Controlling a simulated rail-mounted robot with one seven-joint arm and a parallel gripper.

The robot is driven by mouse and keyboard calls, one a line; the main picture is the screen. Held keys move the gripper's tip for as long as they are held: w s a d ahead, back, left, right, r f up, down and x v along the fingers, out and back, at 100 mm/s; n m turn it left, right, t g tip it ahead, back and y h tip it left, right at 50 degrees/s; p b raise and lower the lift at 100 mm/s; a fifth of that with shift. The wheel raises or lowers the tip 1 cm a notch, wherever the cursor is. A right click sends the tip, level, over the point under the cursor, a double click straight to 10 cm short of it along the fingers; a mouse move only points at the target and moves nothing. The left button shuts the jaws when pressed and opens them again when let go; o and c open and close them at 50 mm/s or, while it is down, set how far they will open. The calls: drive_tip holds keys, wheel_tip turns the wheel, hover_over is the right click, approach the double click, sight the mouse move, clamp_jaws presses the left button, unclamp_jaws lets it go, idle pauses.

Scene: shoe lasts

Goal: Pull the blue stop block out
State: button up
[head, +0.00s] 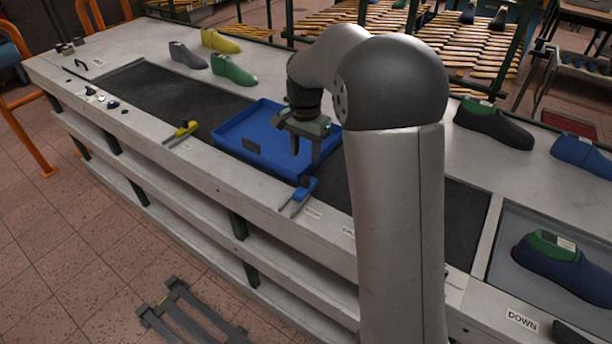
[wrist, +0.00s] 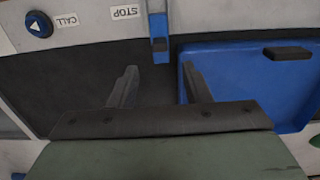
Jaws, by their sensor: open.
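The blue stop block (head: 304,188) sits on a metal slide at the near edge of the dark belt, by the near right corner of the blue tray (head: 262,163). In the wrist view the blue stop block (wrist: 159,46) is at top centre, just left of the tray (wrist: 250,82). My gripper (head: 304,150) is above the tray's right side in the head view. It is open and empty; in the wrist view its fingers (wrist: 160,75) point toward the block, one on either side of its line, apart from it.
A yellow stop block (head: 187,129) sits on a similar slide left of the tray. Yellow, green and grey lasts stand at the far left edge, and more stand at the right. In the wrist view a blue call button (wrist: 39,25) and a STOP label (wrist: 125,12) lie nearby.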

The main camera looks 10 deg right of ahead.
sight(306, 178)
wheel_tip(306, 178, down, 10)
drive_tip(key=shift+r+p, duration=0.2)
drive_tip(key=shift+p, duration=0.35)
